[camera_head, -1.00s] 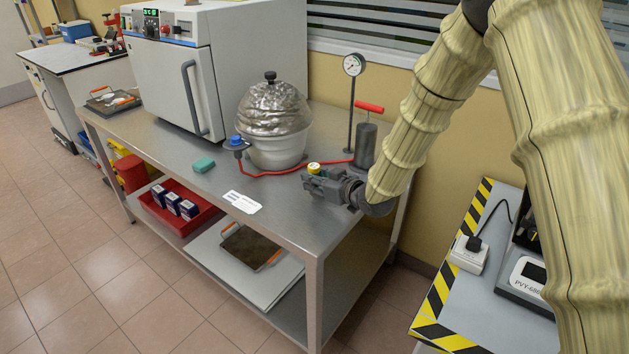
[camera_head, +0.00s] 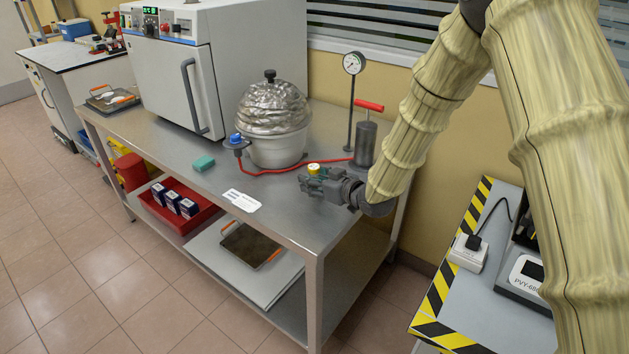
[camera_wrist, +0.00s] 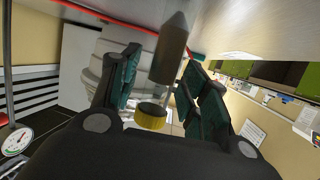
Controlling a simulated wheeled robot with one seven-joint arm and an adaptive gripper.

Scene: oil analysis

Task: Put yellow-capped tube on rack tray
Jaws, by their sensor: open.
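The yellow-capped tube shows its yellow cap (camera_head: 313,168) at my gripper (camera_head: 317,184), over the right end of the steel bench (camera_head: 225,185). In the wrist view, which is upside down, the grey tube body (camera_wrist: 173,50) with its conical end and the yellow cap (camera_wrist: 152,116) appear between the two open fingers (camera_wrist: 160,85). I cannot tell whether a finger touches the tube or whether its tip rests on the bench. A dark tray with orange handles (camera_head: 250,246) lies on a board on the lower shelf. A similar tray (camera_head: 113,101) sits at the bench's far left end.
A silvery domed vessel (camera_head: 272,108), a red hose (camera_head: 275,172), a gauge stand (camera_head: 352,110) and a red-handled cylinder (camera_head: 366,140) stand close behind my gripper.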

